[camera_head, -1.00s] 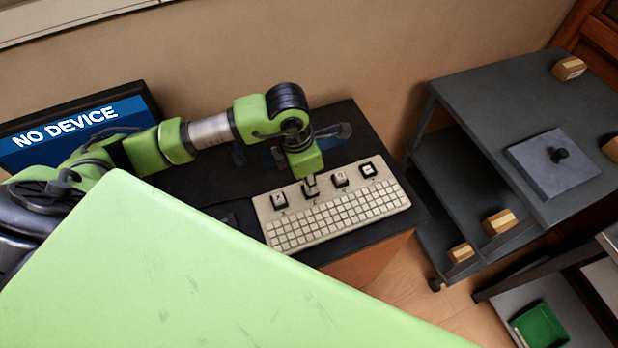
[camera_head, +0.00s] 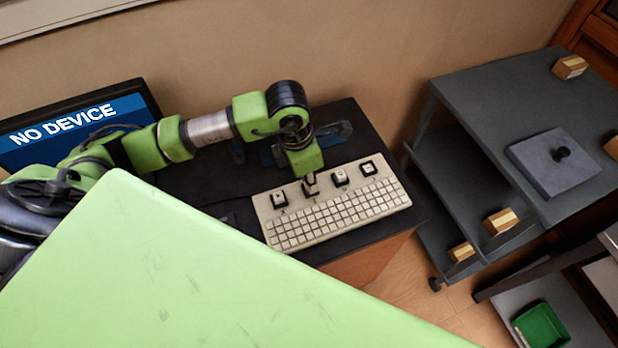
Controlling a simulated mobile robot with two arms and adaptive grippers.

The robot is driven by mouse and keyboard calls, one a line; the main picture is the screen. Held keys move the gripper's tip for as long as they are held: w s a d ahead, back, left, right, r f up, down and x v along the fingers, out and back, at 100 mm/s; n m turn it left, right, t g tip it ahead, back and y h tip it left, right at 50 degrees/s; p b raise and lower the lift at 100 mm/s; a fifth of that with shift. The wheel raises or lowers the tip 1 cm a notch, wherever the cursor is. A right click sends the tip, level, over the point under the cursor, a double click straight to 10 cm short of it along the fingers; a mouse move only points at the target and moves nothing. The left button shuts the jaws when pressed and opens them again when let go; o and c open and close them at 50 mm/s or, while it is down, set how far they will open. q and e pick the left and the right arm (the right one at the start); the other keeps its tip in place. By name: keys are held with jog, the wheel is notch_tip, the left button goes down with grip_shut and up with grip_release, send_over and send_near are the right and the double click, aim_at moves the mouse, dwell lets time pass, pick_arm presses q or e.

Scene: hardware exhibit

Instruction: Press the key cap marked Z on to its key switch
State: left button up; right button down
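A pale keyboard (camera_head: 339,214) lies on the dark desk. A row of several large black key switches with pale caps runs along its back edge: one at the left (camera_head: 279,199), one to the right of my gripper (camera_head: 340,177) and one at the far right (camera_head: 368,168). My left gripper (camera_head: 310,179) points down on to the second switch from the left (camera_head: 310,190). A pale cap seems to be at its fingertips, partly hidden by the gripper. The fingers and cap markings are too small to read, so I cannot tell which is Z. My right gripper is out of view.
A monitor (camera_head: 82,125) reading "NO DEVICE" stands at the left. A grey shelf cart (camera_head: 500,100) with small boxes (camera_head: 570,67) and a grey plate with a black knob (camera_head: 553,170) stands at the right. A green bin (camera_head: 541,327) is low at the right.

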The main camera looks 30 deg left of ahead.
pick_arm(q)
jog(key=shift+b, duration=0.5)
dwell(1.2)
jog(key=shift+f+b, duration=0.4)
jog(key=shift+b, duration=0.05)
dwell(0.4)
jog(key=o, duration=1.2)
jog(key=shift+o, duration=0.2)
jog(key=shift+r, duration=0.1)
jog(key=shift+r+p, duration=2)
jog(key=shift+r, duration=1.45)
